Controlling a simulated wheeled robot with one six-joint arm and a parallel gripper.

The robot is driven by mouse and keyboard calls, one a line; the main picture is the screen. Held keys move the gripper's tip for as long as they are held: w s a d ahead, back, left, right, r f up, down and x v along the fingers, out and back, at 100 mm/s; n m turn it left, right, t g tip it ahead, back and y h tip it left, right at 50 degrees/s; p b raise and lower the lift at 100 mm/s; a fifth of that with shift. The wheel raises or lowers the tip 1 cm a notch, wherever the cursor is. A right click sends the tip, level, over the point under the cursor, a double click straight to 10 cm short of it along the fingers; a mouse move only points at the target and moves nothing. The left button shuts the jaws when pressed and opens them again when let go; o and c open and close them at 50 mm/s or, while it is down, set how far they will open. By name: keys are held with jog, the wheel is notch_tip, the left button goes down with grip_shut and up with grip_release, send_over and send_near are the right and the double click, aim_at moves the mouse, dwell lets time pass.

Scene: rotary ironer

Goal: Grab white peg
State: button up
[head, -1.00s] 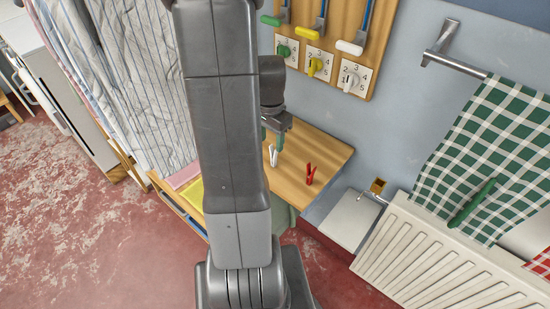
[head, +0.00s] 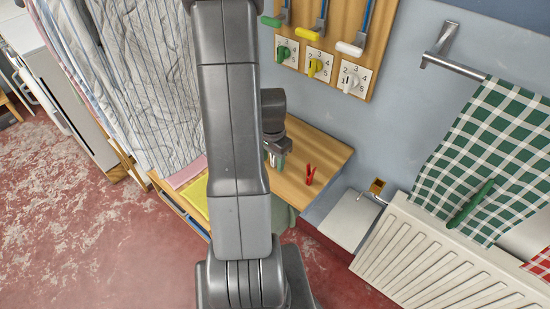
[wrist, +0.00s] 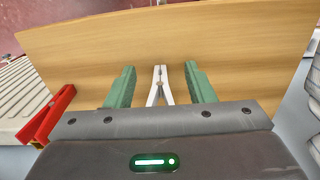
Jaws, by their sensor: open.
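The white peg (wrist: 159,86) stands on the wooden shelf, between the two green fingers of my gripper (wrist: 160,85) in the wrist view. There is a gap on each side of it, so the fingers are apart from it. In the head view my gripper (head: 277,158) is low over the shelf and mostly hides the white peg. A red peg (head: 310,174) stands to the right on the same shelf; it also shows at the left in the wrist view (wrist: 48,115).
A board with dials and coloured handles (head: 330,40) is on the wall above. A white radiator (head: 430,250) and a green checked cloth (head: 480,150) are at right. Striped fabric (head: 140,80) hangs at left.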

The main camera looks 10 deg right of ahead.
grip_shut()
